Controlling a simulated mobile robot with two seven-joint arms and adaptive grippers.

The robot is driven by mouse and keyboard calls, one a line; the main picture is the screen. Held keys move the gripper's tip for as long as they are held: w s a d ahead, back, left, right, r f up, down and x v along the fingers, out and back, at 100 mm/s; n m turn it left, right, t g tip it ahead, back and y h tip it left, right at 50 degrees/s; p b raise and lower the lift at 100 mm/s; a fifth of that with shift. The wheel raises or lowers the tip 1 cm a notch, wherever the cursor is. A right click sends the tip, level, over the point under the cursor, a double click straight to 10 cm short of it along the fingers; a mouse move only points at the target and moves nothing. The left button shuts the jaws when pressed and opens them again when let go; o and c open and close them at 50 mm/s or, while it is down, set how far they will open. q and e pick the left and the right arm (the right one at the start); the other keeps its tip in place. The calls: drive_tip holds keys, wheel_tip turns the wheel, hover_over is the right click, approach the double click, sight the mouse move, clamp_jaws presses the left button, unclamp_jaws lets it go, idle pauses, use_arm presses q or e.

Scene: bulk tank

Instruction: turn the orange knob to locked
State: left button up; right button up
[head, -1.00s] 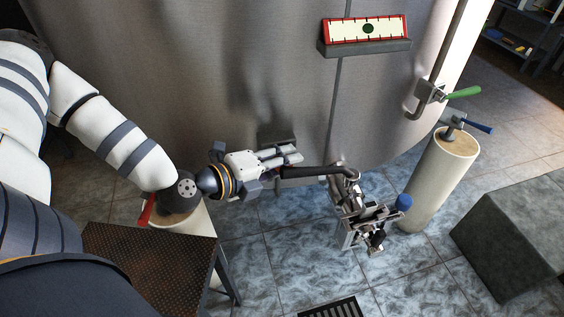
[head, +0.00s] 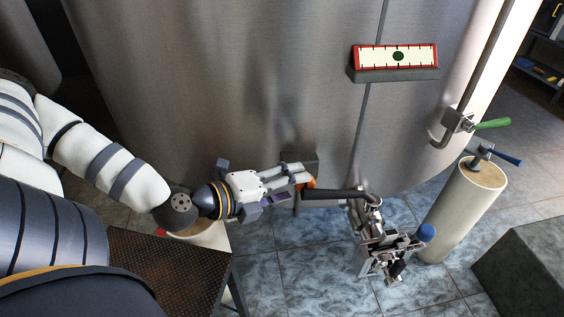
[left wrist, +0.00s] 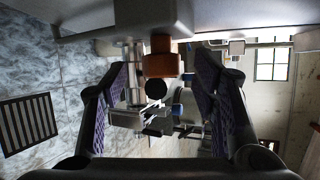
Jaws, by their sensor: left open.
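The orange knob (head: 310,184) shows as a small patch at the left end of a dark horizontal pipe, just at my left gripper's fingertips. My left gripper (head: 301,183) comes in from the left, pointing right, with its jaws apart. In the left wrist view the orange knob (left wrist: 161,60) is near the top centre, between and beyond the spread purple-padded fingers of the left gripper (left wrist: 160,85). No finger visibly closes on it. Any lock marking on the knob is too small to tell. My right gripper is not in view.
A metal fitting with a blue knob (head: 426,232) hangs at the pipe's right end. A large steel tank (head: 230,90) stands behind, with a red-framed gauge (head: 397,57). A green lever (head: 492,124) and a pale post (head: 462,205) are at right. A floor grate (left wrist: 28,122) lies left.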

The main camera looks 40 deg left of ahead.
sight(297, 186)
use_arm(q)
drive_tip(key=shift+s+r, duration=0.15)
drive_tip(key=shift+s, duration=0.7)
drive_tip(key=shift+v, duration=0.9)
drive_tip(key=shift+d+r, duration=0.1)
drive_tip(key=shift+r, duration=0.05)
